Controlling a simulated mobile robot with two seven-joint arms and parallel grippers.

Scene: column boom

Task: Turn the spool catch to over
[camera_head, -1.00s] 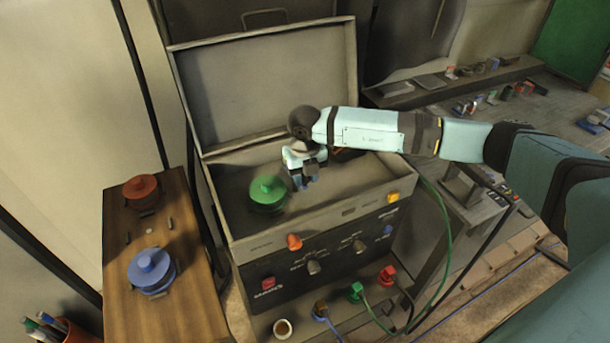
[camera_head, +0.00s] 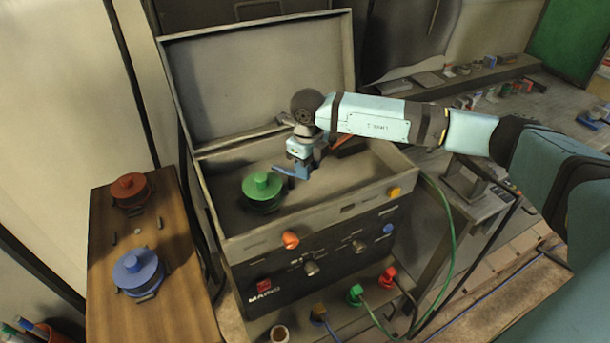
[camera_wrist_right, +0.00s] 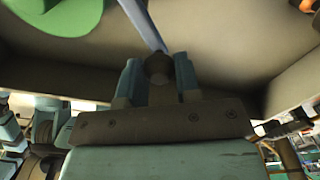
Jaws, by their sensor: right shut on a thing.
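The green spool (camera_head: 262,190) sits at the left inside the open grey case (camera_head: 330,212); part of it shows in the wrist view (camera_wrist_right: 60,12). The spool catch is a thin blue bar (camera_head: 284,171) with a dark knob. My right gripper (camera_head: 304,168) is shut on that knob (camera_wrist_right: 158,68), just right of the spool. In the wrist view the bar (camera_wrist_right: 143,22) runs from the knob up and left, past the spool's right side with a gap. In the head view its tip points left, close to the spool's edge. My left gripper is not in view.
The case's lid (camera_head: 262,75) stands open behind my right wrist. Its front panel has knobs, and cables are plugged in below it. A wooden board (camera_head: 165,250) at the left holds a red spool (camera_head: 130,187) and a blue spool (camera_head: 138,270).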

